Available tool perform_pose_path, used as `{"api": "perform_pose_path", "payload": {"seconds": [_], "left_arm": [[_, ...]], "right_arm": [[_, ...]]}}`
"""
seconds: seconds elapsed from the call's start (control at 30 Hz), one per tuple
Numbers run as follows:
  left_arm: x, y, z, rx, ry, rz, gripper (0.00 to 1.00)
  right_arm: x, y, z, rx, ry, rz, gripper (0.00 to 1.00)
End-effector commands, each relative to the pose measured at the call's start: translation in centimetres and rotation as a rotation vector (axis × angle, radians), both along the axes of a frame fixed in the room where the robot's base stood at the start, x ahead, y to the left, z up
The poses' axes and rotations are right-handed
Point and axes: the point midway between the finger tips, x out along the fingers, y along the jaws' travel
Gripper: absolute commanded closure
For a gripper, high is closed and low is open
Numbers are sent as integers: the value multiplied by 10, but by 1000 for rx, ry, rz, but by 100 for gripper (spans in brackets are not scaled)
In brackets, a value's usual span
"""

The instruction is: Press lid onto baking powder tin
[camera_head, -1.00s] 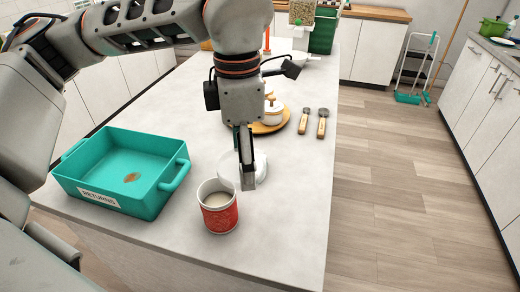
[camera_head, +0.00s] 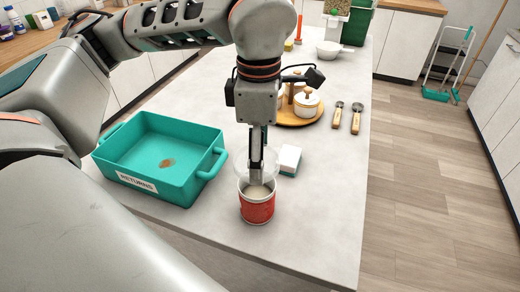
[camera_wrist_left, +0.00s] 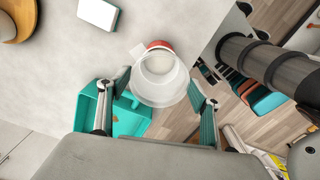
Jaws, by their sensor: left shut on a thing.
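The baking powder tin (camera_head: 257,206) is red with a white upper band and stands upright near the counter's front edge. My left gripper (camera_head: 256,178) points down over the tin's mouth. In the left wrist view, my left gripper (camera_wrist_left: 160,104) is shut on the pale, see-through lid (camera_wrist_left: 158,93), one finger at each side. The tin's red side (camera_wrist_left: 160,45) shows past the lid there, so the two look offset in that view. I cannot tell whether lid and tin touch. My right gripper is not in view.
A teal returns bin (camera_head: 150,185) stands left of the tin. A white and teal block (camera_head: 289,160) lies close behind it to the right. A round wooden board (camera_head: 298,115) with pots and two wooden-handled tools (camera_head: 346,117) are farther back. The right counter edge is clear.

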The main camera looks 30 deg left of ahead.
Motion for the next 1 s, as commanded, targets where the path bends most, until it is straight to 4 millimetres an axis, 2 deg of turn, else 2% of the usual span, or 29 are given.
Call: {"api": "perform_pose_path", "payload": {"seconds": [0.27, 0.5, 0.7, 1.0], "left_arm": [[-1, 0, -27, 0, 2, 0, 45], [0, 0, -47, 0, 1, 0, 45], [0, 0, -52, -1, 0, 1, 45], [0, 0, -52, -1, 0, 1, 45]], "right_arm": [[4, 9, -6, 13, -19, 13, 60], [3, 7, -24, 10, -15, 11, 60], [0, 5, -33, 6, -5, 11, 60], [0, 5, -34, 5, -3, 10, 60]]}}
